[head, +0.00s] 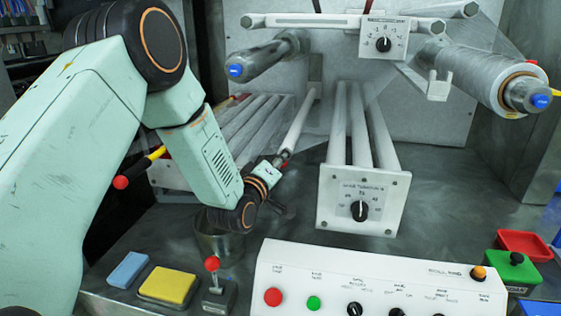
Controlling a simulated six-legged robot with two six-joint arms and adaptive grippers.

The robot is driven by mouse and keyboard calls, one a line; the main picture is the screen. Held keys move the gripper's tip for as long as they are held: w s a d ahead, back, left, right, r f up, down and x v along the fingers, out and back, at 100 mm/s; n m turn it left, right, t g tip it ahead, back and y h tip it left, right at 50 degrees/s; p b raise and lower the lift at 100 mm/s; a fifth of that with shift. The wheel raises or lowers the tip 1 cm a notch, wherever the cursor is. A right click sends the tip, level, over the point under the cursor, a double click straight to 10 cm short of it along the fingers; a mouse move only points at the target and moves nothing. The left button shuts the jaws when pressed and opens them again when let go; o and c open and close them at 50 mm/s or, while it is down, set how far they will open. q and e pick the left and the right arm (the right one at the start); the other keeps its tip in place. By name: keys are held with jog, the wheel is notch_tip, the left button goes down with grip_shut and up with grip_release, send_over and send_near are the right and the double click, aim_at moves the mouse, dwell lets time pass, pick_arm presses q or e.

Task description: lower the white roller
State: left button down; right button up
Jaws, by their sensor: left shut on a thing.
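The white roller (299,125) is a slim pale bar that runs from the machine's back panel towards me, left of the middle. My left arm comes in from the left, and its gripper (282,159) is at the near end of this roller. The gripper is shut on that end. The fingers are small and partly hidden by the wrist, so the exact grip is hard to see. Other white rollers (360,130) stand to the right, behind a plate with a black knob (360,210). My right gripper is not in view.
A white control panel (380,283) with buttons and knobs lies in front. A red-knobbed lever (212,266), a yellow sponge (168,285), a blue block (128,269) and a metal cup (216,240) are below my arm. A film roll (475,75) is at upper right.

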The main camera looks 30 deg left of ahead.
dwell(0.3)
pick_arm(q)
notch_tip(320, 180, down, 5)
jog(key=b, duration=0.3)
jog(key=shift+b, duration=0.35)
jog(key=c, duration=1.4)
grip_release()
jog(key=o, duration=0.4)
jog(key=shift+r, duration=0.15)
jog(key=s, duration=1.2)
jog(key=shift+d, duration=0.35)
